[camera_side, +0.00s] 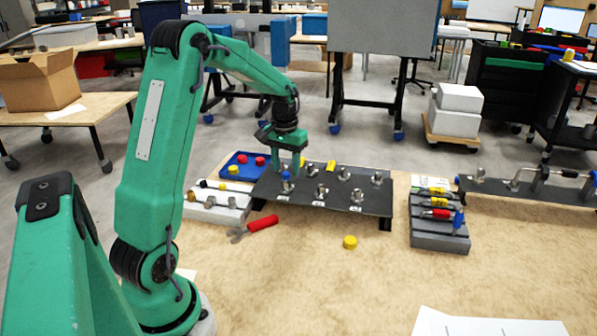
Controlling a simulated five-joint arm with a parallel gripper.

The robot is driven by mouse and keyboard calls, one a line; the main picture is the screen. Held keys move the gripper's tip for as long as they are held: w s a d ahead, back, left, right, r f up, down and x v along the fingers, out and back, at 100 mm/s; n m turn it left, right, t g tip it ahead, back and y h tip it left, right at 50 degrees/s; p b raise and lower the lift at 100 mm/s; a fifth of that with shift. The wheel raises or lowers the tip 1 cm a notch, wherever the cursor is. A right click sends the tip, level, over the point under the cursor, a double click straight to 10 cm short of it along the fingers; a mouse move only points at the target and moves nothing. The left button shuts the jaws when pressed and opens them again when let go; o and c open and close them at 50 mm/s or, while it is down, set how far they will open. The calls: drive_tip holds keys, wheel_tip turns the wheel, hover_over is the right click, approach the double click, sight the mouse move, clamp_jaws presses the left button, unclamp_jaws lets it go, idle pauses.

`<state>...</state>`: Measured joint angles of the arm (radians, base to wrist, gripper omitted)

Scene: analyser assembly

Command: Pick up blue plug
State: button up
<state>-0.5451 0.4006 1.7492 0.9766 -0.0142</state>
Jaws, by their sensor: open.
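A blue plug (286,177) sits on a metal fitting at the left part of the dark raised plate (335,203). My green gripper (289,168) points down over that left part of the plate, open, with its fingers just above or around the blue plug. The small size hides whether the fingers touch it.
Several metal fittings stand on the plate. A blue tray (228,175) with red and yellow caps is behind left. A red-handled tool (262,223) and yellow cap (350,242) lie in front.

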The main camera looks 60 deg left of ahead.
drive_tip(key=shift+f, duration=1.05)
drive_tip(key=shift+c, duration=0.3)
clamp_jaws()
